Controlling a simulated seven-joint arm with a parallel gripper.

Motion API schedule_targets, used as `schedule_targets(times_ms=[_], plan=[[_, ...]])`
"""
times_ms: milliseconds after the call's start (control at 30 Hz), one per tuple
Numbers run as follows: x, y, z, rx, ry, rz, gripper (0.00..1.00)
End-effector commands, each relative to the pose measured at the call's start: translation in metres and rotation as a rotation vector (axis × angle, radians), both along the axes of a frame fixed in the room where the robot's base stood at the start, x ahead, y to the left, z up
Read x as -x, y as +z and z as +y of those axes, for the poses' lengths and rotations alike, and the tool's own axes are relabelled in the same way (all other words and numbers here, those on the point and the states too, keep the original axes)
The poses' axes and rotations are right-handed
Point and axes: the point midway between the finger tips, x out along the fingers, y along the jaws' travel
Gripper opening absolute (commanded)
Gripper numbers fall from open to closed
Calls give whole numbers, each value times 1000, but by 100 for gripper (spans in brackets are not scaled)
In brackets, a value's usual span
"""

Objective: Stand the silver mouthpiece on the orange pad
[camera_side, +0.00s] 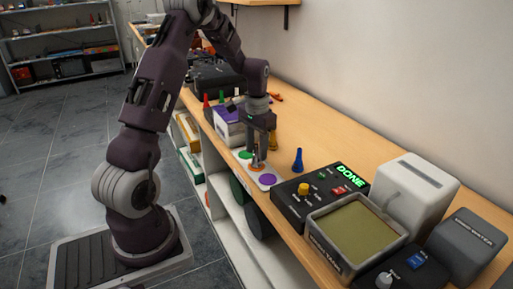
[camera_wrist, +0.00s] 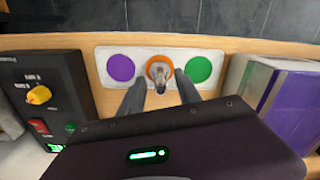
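The silver mouthpiece (camera_wrist: 160,80) stands on the orange pad (camera_wrist: 157,65) in the wrist view, seen from above and looking upright. The pad is the middle one of a white plate (camera_wrist: 140,53), between a purple pad (camera_wrist: 121,67) and a green pad (camera_wrist: 198,69). My gripper (camera_wrist: 160,75) is around the mouthpiece, its fingers spread with a small gap on each side. In the side view, my gripper (camera_side: 257,150) points down over the plate (camera_side: 275,185), and the mouthpiece is small and partly hidden there.
A black control box (camera_side: 322,195) with a lit green DONE sign stands right of the plate. A blue cone (camera_side: 298,160) and a brownish-yellow cone (camera_side: 273,141) stand behind. A white and purple box (camera_side: 229,128) is close on the left. The shelf's front edge is near the plate.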

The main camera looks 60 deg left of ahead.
Motion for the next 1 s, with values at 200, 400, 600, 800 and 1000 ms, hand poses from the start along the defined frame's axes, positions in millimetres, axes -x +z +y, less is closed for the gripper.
schedule_targets(times_ms=[200, 400, 600, 800, 1000], plan=[[-1, 31, 0, -4, -1, -5, 40], [-1, 86, -1, -4, -1, -5, 40], [-1, 118, -2, -1, 0, -2, 40], [16, 166, -64, -41, -54, -84, 40], [108, 210, -189, -80, -173, -300, 40]])
